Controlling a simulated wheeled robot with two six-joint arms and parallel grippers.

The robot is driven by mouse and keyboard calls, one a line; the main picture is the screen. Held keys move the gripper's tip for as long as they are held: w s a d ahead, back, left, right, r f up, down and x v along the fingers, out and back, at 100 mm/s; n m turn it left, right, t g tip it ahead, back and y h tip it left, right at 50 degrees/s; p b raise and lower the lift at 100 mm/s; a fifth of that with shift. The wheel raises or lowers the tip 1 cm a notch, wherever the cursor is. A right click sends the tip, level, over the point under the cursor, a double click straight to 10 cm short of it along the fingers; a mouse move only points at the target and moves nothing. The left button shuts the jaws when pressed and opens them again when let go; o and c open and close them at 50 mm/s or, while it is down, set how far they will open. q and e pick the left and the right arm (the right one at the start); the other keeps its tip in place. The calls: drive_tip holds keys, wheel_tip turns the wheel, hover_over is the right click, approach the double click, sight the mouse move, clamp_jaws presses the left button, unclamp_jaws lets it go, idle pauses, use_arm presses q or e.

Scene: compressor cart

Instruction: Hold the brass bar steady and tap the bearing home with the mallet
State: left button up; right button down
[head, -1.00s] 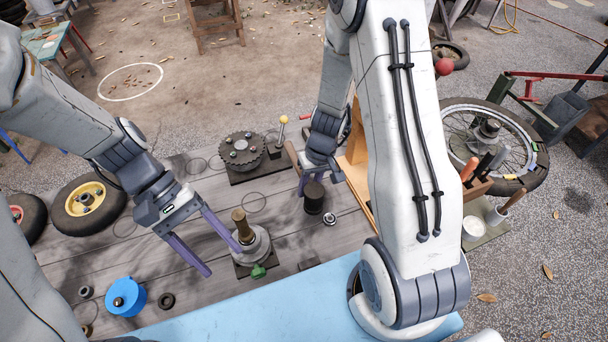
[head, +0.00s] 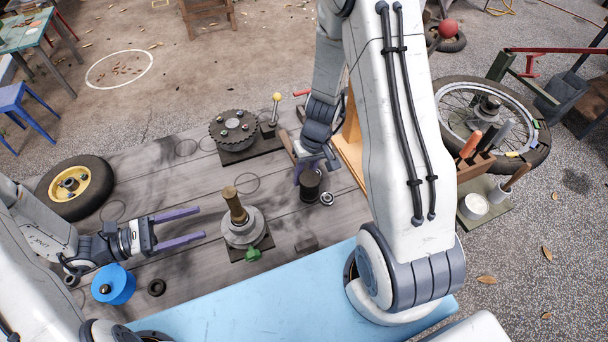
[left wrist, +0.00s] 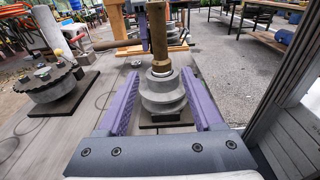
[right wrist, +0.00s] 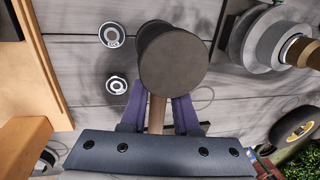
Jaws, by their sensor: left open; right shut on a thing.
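The brass bar (head: 234,206) stands upright, slightly tilted in the head view, on a round grey stepped housing (head: 242,232). Any bearing beneath the bar is hidden. My left gripper (head: 203,225) is open, low and level, left of the housing and pointing at it. In the left wrist view the bar (left wrist: 161,40) and housing (left wrist: 163,98) show ahead between the purple fingers, apart from them. My right gripper (right wrist: 157,108) is shut on the handle (right wrist: 156,118) of the mallet. The black mallet head (right wrist: 173,62) is right of the housing in the head view (head: 311,184).
A small metal ring (head: 327,198) lies beside the mallet head. A toothed disc (head: 233,130) stands behind, a blue spool (head: 113,285) at front left, and a yellow-hubbed wheel (head: 73,186) at far left. A wooden frame (head: 352,150) borders the right.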

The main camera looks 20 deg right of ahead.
sight(233, 215)
use_arm(q)
drive_tip(key=d, duration=0.6)
drive_tip(key=d+f, duration=0.1)
drive_tip(key=d, duration=0.2)
drive_tip(key=shift+d, duration=0.3)
use_arm(e)
drive_tip(key=shift+f, duration=0.25)
use_arm(q)
drive_tip(key=c, duration=1.1)
drive_tip(key=shift+o, duration=0.2)
use_arm(e)
drive_tip(key=w+a+r+n, duration=0.3)
drive_tip(key=a+r, duration=0.8)
drive_tip(key=a, duration=0.1)
use_arm(q)
drive_tip(key=shift+r, duration=0.1)
use_arm(e)
drive_tip(key=s+a+r+n, duration=0.1)
drive_tip(key=s+a+r, duration=0.1)
drive_tip(key=a+r, duration=0.2)
drive_tip(key=s+a+r+n, duration=0.1)
drive_tip(key=a+r, duration=0.3)
drive_tip(key=r, duration=0.4)
drive_tip(key=shift+s+r+g, duration=0.25)
drive_tip(key=shift+s+g, duration=0.15)
drive_tip(key=shift+s, duration=0.35)
